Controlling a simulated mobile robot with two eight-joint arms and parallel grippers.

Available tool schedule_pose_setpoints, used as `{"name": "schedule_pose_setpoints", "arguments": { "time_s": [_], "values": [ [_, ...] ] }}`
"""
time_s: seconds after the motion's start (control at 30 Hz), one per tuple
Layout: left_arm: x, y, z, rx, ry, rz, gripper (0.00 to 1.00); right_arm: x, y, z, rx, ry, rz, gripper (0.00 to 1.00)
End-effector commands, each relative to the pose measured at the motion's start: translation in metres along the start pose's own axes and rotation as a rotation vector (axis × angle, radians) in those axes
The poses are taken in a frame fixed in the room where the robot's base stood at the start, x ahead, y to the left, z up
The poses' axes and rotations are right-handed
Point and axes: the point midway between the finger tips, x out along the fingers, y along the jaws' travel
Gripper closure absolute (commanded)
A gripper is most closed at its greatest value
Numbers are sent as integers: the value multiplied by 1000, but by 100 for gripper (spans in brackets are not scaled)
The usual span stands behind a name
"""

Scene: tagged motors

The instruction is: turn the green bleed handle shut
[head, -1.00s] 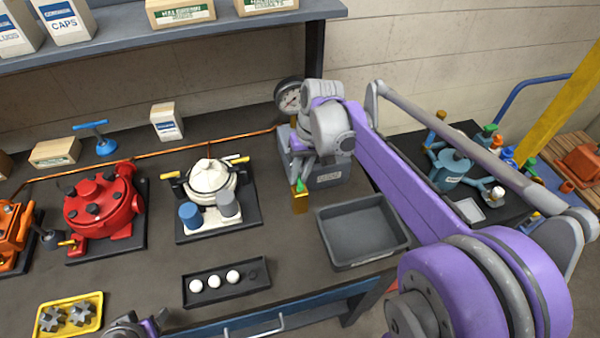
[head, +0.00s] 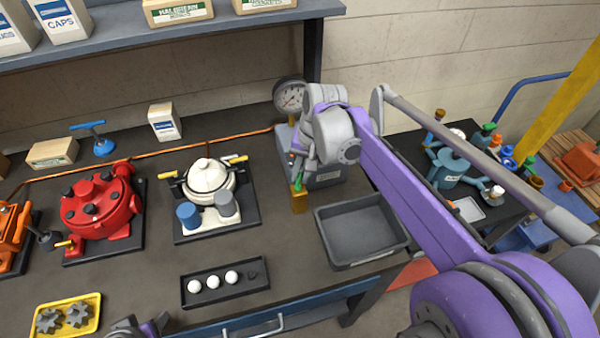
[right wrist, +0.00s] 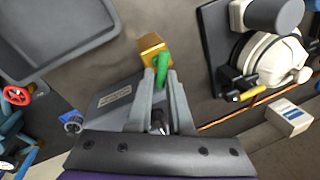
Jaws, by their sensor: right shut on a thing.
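The green bleed handle (right wrist: 163,68) sits at a brass block (right wrist: 152,46) in the right wrist view. In the head view the brass block (head: 299,202) stands at the front of the grey gauge unit (head: 325,178), and a little green (head: 298,186) shows at its top. My right gripper (right wrist: 161,76) is shut on the handle, with a finger on each side of it. In the head view its wrist hides part of the gauge unit. My left gripper (head: 140,328) shows only in part at the bottom edge, away from the handle; its jaws are unclear.
An empty grey bin (head: 362,262) stands right of the brass block. A white-lidded pump (head: 208,178) and a red pump (head: 100,212) stand to the left. A pressure gauge (head: 290,95) rises behind. A black tray (head: 225,297) with white balls lies in front.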

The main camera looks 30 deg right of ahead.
Motion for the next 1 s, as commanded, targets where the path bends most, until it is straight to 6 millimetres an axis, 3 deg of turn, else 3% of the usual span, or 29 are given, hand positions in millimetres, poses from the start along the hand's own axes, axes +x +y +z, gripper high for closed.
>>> {"name": "schedule_pose_setpoints", "arguments": {
  "time_s": [1.0],
  "values": [
    [6,0,7,0,-7,0,36,-1,6,8,898,179,-2,100]
  ]
}}
